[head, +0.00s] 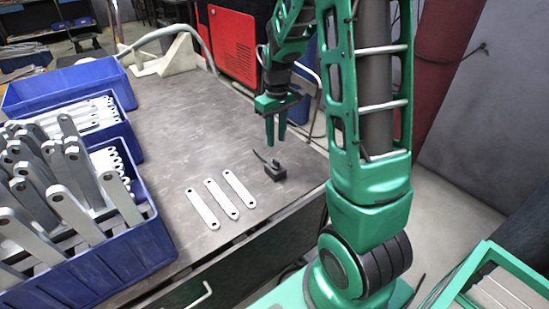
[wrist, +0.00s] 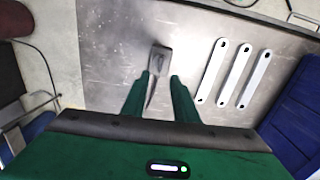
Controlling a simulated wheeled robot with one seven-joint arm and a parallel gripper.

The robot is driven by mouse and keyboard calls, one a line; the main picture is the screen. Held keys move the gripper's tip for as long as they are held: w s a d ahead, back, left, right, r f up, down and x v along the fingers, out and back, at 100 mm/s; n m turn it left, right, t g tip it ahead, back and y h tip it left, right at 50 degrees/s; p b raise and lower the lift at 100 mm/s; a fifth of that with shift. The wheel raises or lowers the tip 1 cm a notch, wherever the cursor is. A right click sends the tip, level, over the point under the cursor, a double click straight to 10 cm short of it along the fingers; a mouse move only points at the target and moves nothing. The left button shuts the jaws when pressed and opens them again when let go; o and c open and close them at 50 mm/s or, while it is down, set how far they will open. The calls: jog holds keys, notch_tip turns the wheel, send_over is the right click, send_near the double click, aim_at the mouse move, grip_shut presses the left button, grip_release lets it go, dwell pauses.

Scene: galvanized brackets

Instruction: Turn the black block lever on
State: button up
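The black block (head: 276,173) sits on the grey workbench near its right edge, with a thin dark lever (head: 260,156) sticking out up and to the left. In the wrist view the block (wrist: 159,58) looks grey, and its lever (wrist: 151,93) points down toward my gripper. My green gripper (head: 276,144) points down above the block. In the wrist view the gripper (wrist: 161,76) has a gap between its fingers, with the lever showing between them. The fingers hold nothing; I cannot tell whether one touches the lever.
Three flat galvanized brackets (head: 221,198) lie on the workbench (head: 170,120) left of the block. Blue bins (head: 118,255) with many brackets fill the bench's left side. A red and black machine (head: 235,45) stands behind. The bench middle is clear.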

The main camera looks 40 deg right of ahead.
aim_at(276, 160)
notch_tip(276, 160, down, 9)
jog(key=shift+f, duration=0.15)
dwell(0.4)
grip_shut()
